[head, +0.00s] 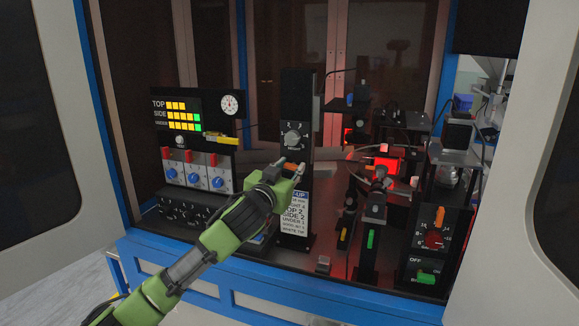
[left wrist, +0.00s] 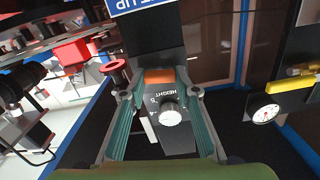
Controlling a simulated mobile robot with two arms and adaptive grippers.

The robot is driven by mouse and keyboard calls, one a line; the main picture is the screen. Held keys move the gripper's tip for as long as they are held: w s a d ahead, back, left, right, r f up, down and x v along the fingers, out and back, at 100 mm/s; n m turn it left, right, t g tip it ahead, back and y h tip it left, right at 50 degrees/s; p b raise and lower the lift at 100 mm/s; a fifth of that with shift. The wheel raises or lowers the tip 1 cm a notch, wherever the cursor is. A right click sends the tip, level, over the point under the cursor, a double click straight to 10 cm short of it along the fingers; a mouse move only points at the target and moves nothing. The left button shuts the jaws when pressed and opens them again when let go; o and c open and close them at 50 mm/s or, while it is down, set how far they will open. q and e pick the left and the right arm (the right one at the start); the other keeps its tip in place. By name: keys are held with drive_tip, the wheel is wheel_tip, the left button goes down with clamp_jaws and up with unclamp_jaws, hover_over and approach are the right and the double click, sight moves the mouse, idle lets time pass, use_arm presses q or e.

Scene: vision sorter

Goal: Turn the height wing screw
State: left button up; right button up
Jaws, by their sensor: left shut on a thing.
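The height wing screw is a small orange wing (left wrist: 160,76) on the front of a black column, beside the HEIGHT lettering and a light dial knob (left wrist: 170,115) in the left wrist view. My left gripper (left wrist: 160,92) is shut on the wing, one finger on each side; the exact contact is hard to see. In the head view my left gripper (head: 289,168) reaches from the lower left to the column (head: 296,100). The numbered dial (head: 293,136) sits just above it. The wing is mostly covered by the fingers there. My right gripper is not in view.
A set-up card (head: 294,213) is just below my gripper. Left stands a panel with blue knobs (head: 194,178) and a gauge (head: 232,104). Right are a red-lit station (head: 383,163), a green lever (head: 370,239) and a switch box (head: 424,277). A blue bench edge runs in front.

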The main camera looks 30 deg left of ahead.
use_arm(q)
drive_tip(key=m+p, duration=0.2)
drive_tip(key=m, duration=0.1)
drive_tip(key=shift+r+m, duration=0.15)
drive_tip(key=shift+m, duration=0.15)
drive_tip(key=m+p, duration=0.2)
drive_tip(key=m, duration=0.2)
drive_tip(key=shift+d+m, duration=0.1)
drive_tip(key=shift+m, duration=0.2)
drive_tip(key=m+p, duration=0.2)
drive_tip(key=m, duration=0.2)
drive_tip(key=shift+p, duration=0.3)
drive_tip(key=shift+f+m+p, duration=0.15)
drive_tip(key=shift+m+p, duration=0.25)
drive_tip(key=shift+m, duration=0.6)
drive_tip(key=shift+f+m+p, duration=0.15)
drive_tip(key=shift+m+p, duration=0.25)
drive_tip(key=shift+m, duration=0.6)
drive_tip(key=shift+c, duration=0.2)
drive_tip(key=o, duration=1.1)
drive_tip(key=shift+d, duration=0.1)
drive_tip(key=shift+w, duration=0.1)
